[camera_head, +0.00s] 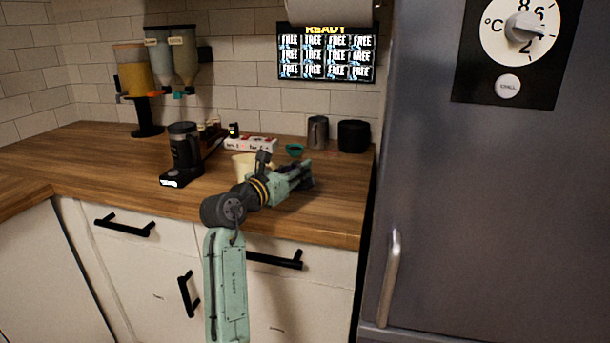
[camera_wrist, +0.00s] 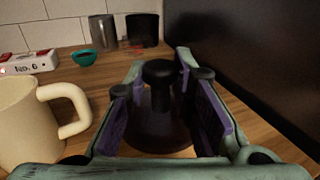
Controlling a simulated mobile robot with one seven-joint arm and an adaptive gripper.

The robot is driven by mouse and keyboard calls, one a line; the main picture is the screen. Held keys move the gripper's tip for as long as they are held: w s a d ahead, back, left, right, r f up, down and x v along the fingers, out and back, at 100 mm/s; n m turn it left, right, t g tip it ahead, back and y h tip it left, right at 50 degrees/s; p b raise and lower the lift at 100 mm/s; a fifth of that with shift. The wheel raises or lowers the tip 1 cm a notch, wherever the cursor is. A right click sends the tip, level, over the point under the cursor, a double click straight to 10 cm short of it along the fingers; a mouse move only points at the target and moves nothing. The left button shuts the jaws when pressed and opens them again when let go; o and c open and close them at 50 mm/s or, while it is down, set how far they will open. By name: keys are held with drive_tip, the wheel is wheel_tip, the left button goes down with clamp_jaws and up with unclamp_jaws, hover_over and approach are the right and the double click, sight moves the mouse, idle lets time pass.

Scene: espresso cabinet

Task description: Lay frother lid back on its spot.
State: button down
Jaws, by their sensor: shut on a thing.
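The frother lid (camera_wrist: 155,130) is a dark round disc with a black knob on top. It sits upright between the finger pads of my gripper (camera_wrist: 165,112) in the wrist view. My gripper is shut on it, low over the wooden counter near the right end. I cannot tell whether the lid touches the counter. In the head view my gripper (camera_head: 302,176) points right, and I cannot make out the lid there.
A cream mug (camera_wrist: 22,122) stands close left of my gripper. Behind are a teal bowl (camera_wrist: 83,58), a white box strip (camera_wrist: 28,63), a metal cup (camera_wrist: 102,32) and a black canister (camera_wrist: 142,30). The dark fridge (camera_head: 480,200) bounds the right side.

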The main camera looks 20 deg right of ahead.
sight(305, 182)
drive_tip(key=shift+x, duration=1.1)
drive_tip(key=f, duration=0.1)
drive_tip(key=f+p, duration=0.1)
drive_tip(key=f, duration=0.1)
drive_tip(key=shift+w+d, duration=0.15)
drive_tip(key=shift+d, duration=0.25)
drive_tip(key=shift+f, duration=0.35)
drive_tip(key=shift+f, duration=0.15)
drive_tip(key=shift+f+p, duration=0.35)
drive_tip(key=shift+p, duration=0.1)
drive_tip(key=shift+f, duration=0.1)
drive_tip(key=c, duration=1.4)
unclamp_jaws()
